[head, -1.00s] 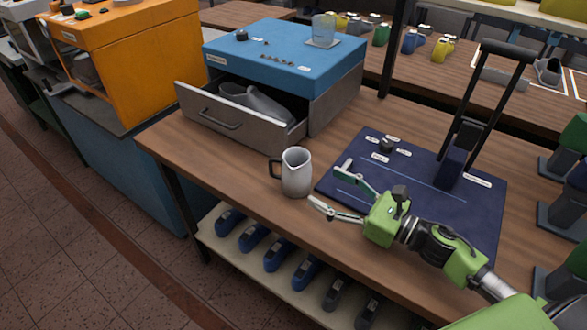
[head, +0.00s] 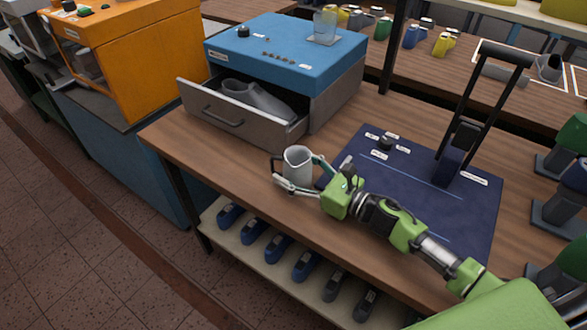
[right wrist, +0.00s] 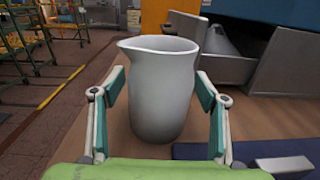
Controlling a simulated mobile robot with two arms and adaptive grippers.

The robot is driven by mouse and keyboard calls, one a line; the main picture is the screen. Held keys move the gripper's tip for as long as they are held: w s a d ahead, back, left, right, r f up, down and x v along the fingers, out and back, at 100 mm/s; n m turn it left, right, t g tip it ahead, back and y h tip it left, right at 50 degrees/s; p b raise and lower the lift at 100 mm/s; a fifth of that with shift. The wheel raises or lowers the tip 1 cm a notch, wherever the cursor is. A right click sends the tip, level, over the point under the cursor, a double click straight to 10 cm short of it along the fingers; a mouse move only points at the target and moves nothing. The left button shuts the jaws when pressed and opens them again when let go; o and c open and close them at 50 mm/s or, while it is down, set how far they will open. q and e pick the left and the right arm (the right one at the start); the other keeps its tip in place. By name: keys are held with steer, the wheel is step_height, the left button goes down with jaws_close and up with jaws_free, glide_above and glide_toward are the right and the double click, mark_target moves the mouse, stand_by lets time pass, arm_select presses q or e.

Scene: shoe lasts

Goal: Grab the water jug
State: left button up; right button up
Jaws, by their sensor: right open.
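The white water jug (head: 297,162) with a dark handle stands upright on the wooden table, near its front edge. It also fills the middle of the right wrist view (right wrist: 160,88), spout to the left; its handle is hidden there. My right gripper (head: 294,172) is open, with one finger on each side of the jug. In the right wrist view the open fingers (right wrist: 160,95) flank the jug, with a small gap visible on the left side. My left gripper is not in view.
Behind the jug is a blue-topped box with an open drawer (head: 235,113) holding a grey shoe last (head: 258,100). A dark blue mat (head: 415,190) with a black upright frame (head: 485,110) lies to the right. Blue lasts stand on a lower shelf (head: 215,230).

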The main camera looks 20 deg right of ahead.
steer(key=c, duration=1.4)
steer(key=shift+r, duration=0.15)
steer(key=shift+r, duration=1)
steer(key=s+a+r+p, duration=0.1)
steer(key=s+a+r, duration=0.6)
steer(key=a+r, duration=0.3)
steer(key=shift+a+r+p, duration=0.3)
steer(key=shift+a+r, duration=0.1)
steer(key=shift+a, duration=0.55)
steer(key=shift+s, duration=0.1)
